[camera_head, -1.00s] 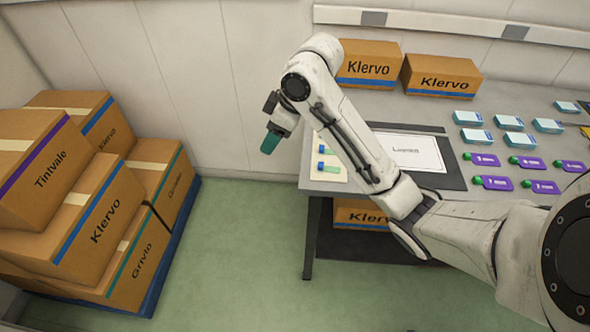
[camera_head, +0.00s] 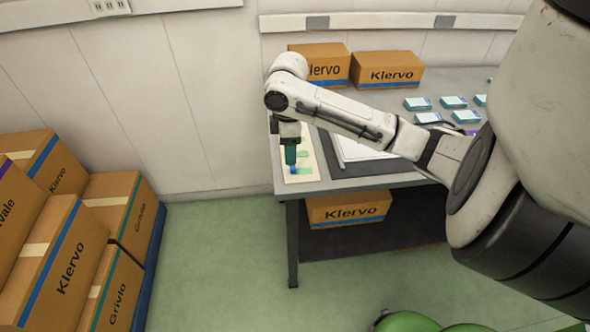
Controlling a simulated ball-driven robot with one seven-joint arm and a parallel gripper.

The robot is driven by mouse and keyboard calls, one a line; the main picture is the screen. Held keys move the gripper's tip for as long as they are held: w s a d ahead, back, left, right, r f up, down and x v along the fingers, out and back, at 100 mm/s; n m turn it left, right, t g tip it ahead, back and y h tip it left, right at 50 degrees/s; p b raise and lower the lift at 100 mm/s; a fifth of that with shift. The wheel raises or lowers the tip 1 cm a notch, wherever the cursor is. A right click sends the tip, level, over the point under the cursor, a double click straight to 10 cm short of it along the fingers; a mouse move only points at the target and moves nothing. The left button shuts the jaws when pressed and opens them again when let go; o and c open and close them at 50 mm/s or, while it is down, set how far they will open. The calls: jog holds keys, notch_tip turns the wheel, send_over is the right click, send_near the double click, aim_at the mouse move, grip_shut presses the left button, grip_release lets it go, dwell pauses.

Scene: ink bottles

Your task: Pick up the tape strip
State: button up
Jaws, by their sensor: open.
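A cream card (camera_head: 310,177) lies at the left end of the grey table, with tape strips on it. One green tape strip (camera_head: 305,170) shows on the front part of the card, with a blue end (camera_head: 294,169) at its left. A bit of another green strip (camera_head: 303,154) shows behind it. My gripper (camera_head: 291,162) points down over the card with its green fingers and is open. Its tips are close to the blue end and partly hide the strips. I cannot tell whether they touch the strip.
A dark mat with a white sheet (camera_head: 357,150) lies right of the card. Two Klervo cartons (camera_head: 390,72) stand at the back, and light-blue packets (camera_head: 418,104) lie to the right. Stacked cartons (camera_head: 60,262) stand on the floor at left; green floor (camera_head: 220,250) is clear between.

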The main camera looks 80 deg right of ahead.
aim_at(292, 167)
jog(key=shift+s+a+f+p, duration=0.1)
jog(key=shift+s+f+p, duration=0.05)
jog(key=shift+f, duration=1.2)
jog(key=shift+s+a+f+p, duration=0.1)
jog(key=shift+s+f+p, duration=0.05)
jog(key=shift+f, duration=1.2)
jog(key=shift+c, duration=0.2)
jog(key=c, duration=0.8)
